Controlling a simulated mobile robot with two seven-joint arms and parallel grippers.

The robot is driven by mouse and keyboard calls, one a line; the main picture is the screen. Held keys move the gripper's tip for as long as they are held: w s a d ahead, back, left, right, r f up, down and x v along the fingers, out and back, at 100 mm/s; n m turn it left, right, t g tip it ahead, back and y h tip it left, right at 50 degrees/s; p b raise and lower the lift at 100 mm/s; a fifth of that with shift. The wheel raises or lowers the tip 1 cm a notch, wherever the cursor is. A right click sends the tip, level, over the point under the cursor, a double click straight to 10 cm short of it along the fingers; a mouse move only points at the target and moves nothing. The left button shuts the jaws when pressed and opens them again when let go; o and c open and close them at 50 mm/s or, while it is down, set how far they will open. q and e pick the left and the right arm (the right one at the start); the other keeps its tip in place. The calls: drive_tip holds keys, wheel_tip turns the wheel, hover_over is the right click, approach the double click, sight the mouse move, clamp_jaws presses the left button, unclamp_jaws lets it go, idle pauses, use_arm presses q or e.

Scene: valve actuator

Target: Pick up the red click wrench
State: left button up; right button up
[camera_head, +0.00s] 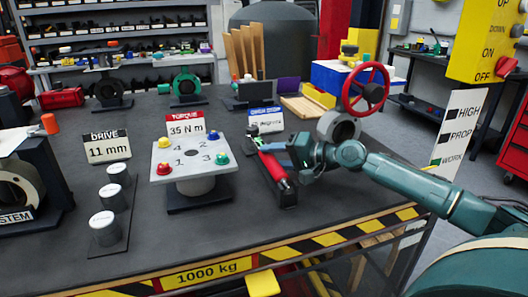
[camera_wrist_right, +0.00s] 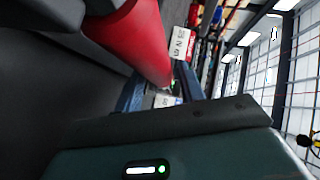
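The red click wrench (camera_head: 276,170) lies on a dark narrow holder (camera_head: 287,199) at the right part of the workbench, its red handle toward the front edge. My right gripper (camera_head: 268,147) reaches in from the right, at the wrench's far part. In the right wrist view the red handle (camera_wrist_right: 135,38) looms large at the upper left. The blue fingers (camera_wrist_right: 160,88) stand apart there, with the end of the red part showing near the gap between them. Whether they touch the wrench cannot be told. My left gripper is not in view.
A white plate with numbered coloured knobs (camera_head: 194,157) stands left of the wrench. A red handwheel valve (camera_head: 366,88) stands behind my right gripper. Label signs (camera_head: 186,124) stand behind the plate. Three silver cylinders (camera_head: 105,228) are at the left. The striped front edge (camera_head: 328,239) is close.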

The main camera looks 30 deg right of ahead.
drive_tip(key=shift+x, duration=1.15)
clamp_jaws()
drive_tip(key=shift+r, duration=0.15)
